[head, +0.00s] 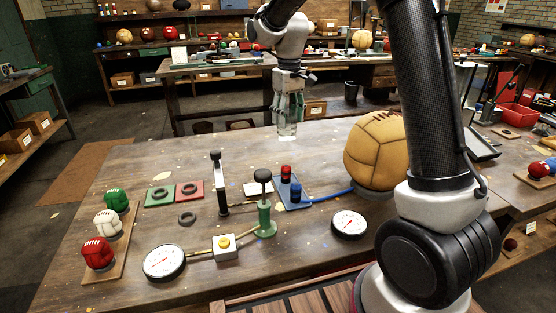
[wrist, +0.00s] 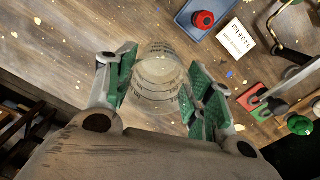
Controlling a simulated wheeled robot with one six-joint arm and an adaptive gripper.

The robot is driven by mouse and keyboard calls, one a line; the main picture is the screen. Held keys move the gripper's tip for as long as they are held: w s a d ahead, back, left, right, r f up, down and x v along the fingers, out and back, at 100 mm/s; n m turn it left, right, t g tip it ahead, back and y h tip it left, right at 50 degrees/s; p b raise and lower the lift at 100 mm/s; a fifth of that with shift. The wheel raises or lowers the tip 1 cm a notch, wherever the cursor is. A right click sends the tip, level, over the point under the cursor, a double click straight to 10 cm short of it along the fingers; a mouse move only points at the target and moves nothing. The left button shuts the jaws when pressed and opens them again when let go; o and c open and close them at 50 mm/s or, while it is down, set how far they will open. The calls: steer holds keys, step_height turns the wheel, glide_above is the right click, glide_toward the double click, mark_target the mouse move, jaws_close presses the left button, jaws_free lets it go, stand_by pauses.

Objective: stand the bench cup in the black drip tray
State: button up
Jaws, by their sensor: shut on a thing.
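The bench cup (head: 288,129) is a clear cup with dark graduation marks and print. It is upright between the fingers of my gripper (head: 288,112), near the far edge of the bench in the head view. In the wrist view the cup (wrist: 158,72) sits between the green finger pads of my gripper (wrist: 160,92), which is shut on it. I cannot tell whether its base touches the bench.
A tan leather ball (head: 374,152) stands on the bench between the cup and the black tray. A blue plate (head: 293,195) with red and black knobs, a green post (head: 265,218) and gauges (head: 164,263) lie nearer. The bench's far left is clear.

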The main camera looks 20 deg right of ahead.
step_height(320, 180, down, 10)
steer(key=shift+r, duration=0.2)
steer(key=shift+f, duration=0.15)
steer(key=o, duration=1)
